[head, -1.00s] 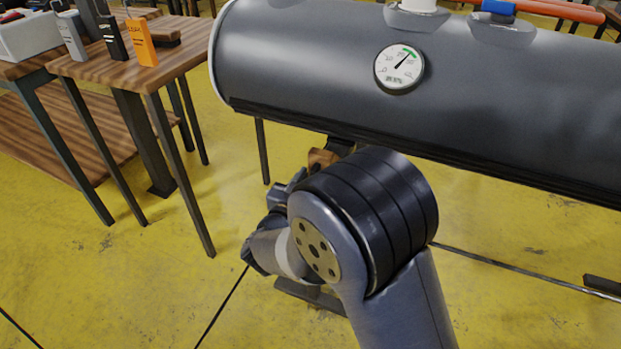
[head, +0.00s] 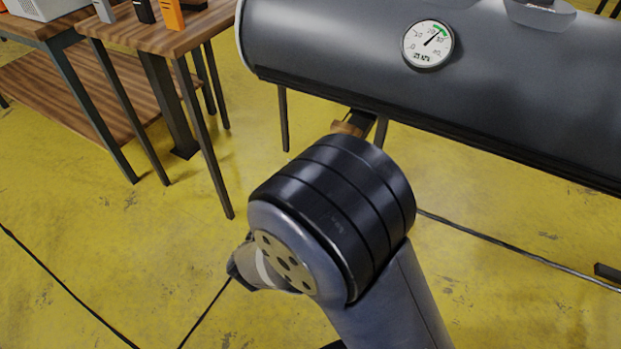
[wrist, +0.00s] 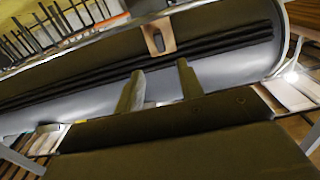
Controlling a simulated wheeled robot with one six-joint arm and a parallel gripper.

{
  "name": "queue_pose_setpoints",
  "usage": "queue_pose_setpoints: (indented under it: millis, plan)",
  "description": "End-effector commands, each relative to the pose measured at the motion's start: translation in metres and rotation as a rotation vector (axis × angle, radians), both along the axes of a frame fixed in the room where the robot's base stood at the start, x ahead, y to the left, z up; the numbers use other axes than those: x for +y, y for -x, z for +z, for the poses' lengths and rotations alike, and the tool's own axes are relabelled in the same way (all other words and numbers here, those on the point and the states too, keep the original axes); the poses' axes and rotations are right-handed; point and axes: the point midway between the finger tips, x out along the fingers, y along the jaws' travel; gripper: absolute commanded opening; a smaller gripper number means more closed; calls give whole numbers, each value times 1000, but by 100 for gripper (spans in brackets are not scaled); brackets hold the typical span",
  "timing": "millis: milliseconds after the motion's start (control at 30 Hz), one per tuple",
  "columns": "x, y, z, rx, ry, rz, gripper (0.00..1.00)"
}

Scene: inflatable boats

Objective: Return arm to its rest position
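My arm is folded low in front of the grey inflatable boat tube (head: 330,50) in the head view, and its big dark joint hides my gripper there. In the wrist view my gripper (wrist: 160,80) shows two upright fingers set apart with nothing between them. The underside of the tube (wrist: 225,65) lies beyond the fingertips, with a tan bracket (wrist: 158,36) on it just above them. I cannot tell how far the fingertips are from the tube.
A round pressure gauge (head: 428,45) sits on the tube. A wooden table (head: 150,38) with an orange box (head: 187,14) and other small items stands at the left. A lower wooden shelf (head: 75,100) is beneath. Yellow floor (head: 90,240) is open at the lower left.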

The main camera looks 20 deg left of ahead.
Motion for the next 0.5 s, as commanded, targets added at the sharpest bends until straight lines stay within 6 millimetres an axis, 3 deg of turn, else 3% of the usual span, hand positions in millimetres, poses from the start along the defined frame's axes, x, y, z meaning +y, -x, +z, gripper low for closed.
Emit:
queue_pose_setpoints:
  millis: [267,500]
  plan:
    - [-1,-14,-2,1,-2,-2,36]
    - [-6,-57,-3,0,-4,-6,36]
